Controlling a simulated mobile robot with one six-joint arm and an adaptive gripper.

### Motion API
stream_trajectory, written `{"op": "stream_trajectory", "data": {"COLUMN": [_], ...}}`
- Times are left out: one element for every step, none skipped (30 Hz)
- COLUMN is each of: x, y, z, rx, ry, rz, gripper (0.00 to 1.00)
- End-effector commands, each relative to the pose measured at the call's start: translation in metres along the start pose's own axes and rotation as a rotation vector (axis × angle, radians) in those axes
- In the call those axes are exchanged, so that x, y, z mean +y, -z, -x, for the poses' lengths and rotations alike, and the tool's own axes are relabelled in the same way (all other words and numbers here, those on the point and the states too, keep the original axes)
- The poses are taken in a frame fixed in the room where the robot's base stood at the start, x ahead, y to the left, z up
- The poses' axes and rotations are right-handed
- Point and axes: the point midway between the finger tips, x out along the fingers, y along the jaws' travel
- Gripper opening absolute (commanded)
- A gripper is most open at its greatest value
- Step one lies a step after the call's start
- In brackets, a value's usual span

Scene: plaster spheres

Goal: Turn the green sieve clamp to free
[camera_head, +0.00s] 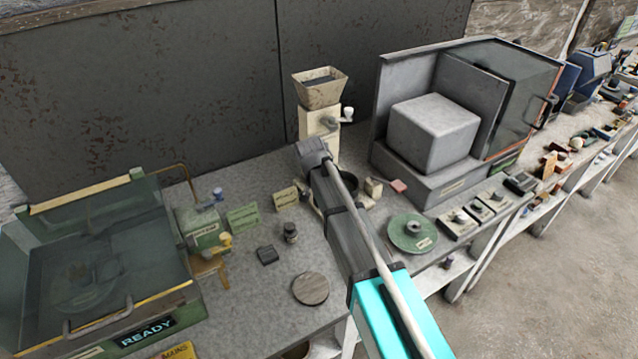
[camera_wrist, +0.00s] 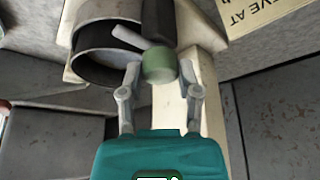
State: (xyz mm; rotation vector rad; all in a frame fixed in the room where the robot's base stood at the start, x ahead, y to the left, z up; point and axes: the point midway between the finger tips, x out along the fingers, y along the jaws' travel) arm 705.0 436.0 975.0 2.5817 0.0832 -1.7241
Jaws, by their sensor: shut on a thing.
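The green sieve clamp (camera_wrist: 158,66) shows in the wrist view as a round green knob with a grey lever (camera_wrist: 130,38) reaching up and left from it. My gripper (camera_wrist: 160,74) has one finger on each side of the green knob and is shut on it. A dark, round metal sieve or cup (camera_wrist: 102,56) sits beside the clamp, against a cream body. In the head view my arm hides the clamp and my gripper. The cream mill with a hopper (camera_head: 319,92) stands behind my arm.
A grey cabinet with a glass door (camera_head: 500,75) stands to the right of the mill. A green disc (camera_head: 400,238) and small switch boxes (camera_head: 477,208) lie in front of it. A glass-lidded box (camera_head: 100,260) marked READY is at the left. A round wooden disc (camera_head: 310,289) lies near the front edge.

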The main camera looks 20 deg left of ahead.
Motion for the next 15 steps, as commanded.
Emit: {"op": "stream_trajectory", "data": {"x": [-0.0001, -0.0001, 0.0, 0.0, 0.0, 0.0, 0.0, 0.0, 0.0, 0.0, 0.0, 0.0, 0.0, 0.0, 0.0], "y": [-0.001, -0.001, -0.001, -0.001, -0.0011, -0.0011, -0.0011, -0.0011, -0.0011, -0.0011, -0.001, -0.001, -0.0009, -0.0008, -0.0007], "z": [0.0, 0.0, 0.0, 0.0, 0.0, 0.0, 0.0, 0.0, 0.0, 0.0, 0.0, 0.0, 0.0, 0.0, 0.0], "rx": [-0.003, -0.003, -0.003, -0.003, -0.003, -0.003, -0.003, -0.003, -0.003, -0.003, -0.003, -0.003, -0.002, -0.002, -0.002], "ry": [-0.001, -0.001, -0.001, -0.001, -0.001, -0.001, -0.001, 0.0, 0.0, 0.0, 0.0, 0.0, 0.0, 0.0, 0.0], "rz": [-0.003, -0.003, -0.003, -0.003, -0.003, -0.003, -0.003, -0.003, -0.003, -0.003, -0.003, -0.002, -0.002, -0.002, -0.002], "gripper": [0.0, 0.0, 0.0, 0.0, 0.0, 0.0, 0.0, 0.0, 0.0, 0.46, 0.52, 0.59, 0.65, 0.7, 0.78]}}
